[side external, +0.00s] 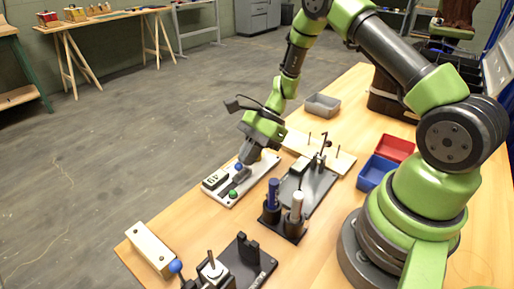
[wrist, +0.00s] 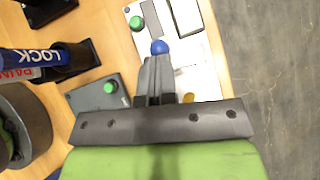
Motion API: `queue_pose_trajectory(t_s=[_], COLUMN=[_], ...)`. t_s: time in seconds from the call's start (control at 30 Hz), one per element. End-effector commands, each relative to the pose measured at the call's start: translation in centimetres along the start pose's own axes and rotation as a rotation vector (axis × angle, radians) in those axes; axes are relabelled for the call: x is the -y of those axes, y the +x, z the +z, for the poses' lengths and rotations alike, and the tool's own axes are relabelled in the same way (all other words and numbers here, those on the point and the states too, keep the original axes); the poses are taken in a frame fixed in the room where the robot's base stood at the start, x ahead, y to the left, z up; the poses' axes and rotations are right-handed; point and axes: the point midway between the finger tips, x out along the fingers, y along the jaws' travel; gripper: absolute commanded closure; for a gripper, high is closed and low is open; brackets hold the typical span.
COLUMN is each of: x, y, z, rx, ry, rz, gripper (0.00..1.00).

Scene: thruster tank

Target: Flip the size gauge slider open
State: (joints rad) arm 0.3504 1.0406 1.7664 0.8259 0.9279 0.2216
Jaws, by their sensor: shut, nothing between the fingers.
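A white plate (side external: 252,183) lies near the table's left edge, with dark fittings, a blue ball knob (side external: 238,167) and a green knob (side external: 233,194). I take this plate to be the size gauge, but no label is readable. In the wrist view the blue knob (wrist: 159,47) shows just beyond my fingertips, and the green knob (wrist: 136,22) is to its upper left. My gripper (wrist: 157,62) is shut and empty, pointing down over the plate. It is right by the blue knob; I cannot tell whether they touch. My fingers hide part of the plate.
A black stand with a blue marker (side external: 272,194) and a white marker (side external: 297,205) stands right of the plate. A dark fixture (side external: 310,185), a pegged wooden board (side external: 340,161), a grey bin (side external: 322,105) and red and blue bins (side external: 375,172) are further right and back.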

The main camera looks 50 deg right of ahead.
Motion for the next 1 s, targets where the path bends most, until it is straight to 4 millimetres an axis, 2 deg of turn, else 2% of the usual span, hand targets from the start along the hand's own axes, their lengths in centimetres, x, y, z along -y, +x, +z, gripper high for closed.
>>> queue_pose_trajectory(t_s=[0.13, 0.27, 0.37, 0.5, 0.7, 0.83, 1.0], x=[-0.1, 0.0, 0.1, 0.1, 0.1, 0.1, 0.0], y=[-0.1, -1.4, -3.1, -6.6, -10.6, -12.3, -13.1], z=[-0.1, -1.2, -2.6, -2.6, -2.6, -2.6, -2.6], rx=[0.004, 0.003, 0.000, -0.001, -0.002, -0.001, 0.000], ry=[0.002, 0.004, 0.004, -0.001, -0.001, -0.002, 0.000], rz=[0.006, 0.000, -0.005, -0.007, -0.006, -0.004, 0.000], gripper=[1.00, 1.00, 1.00, 1.00, 1.00, 1.00, 1.00])
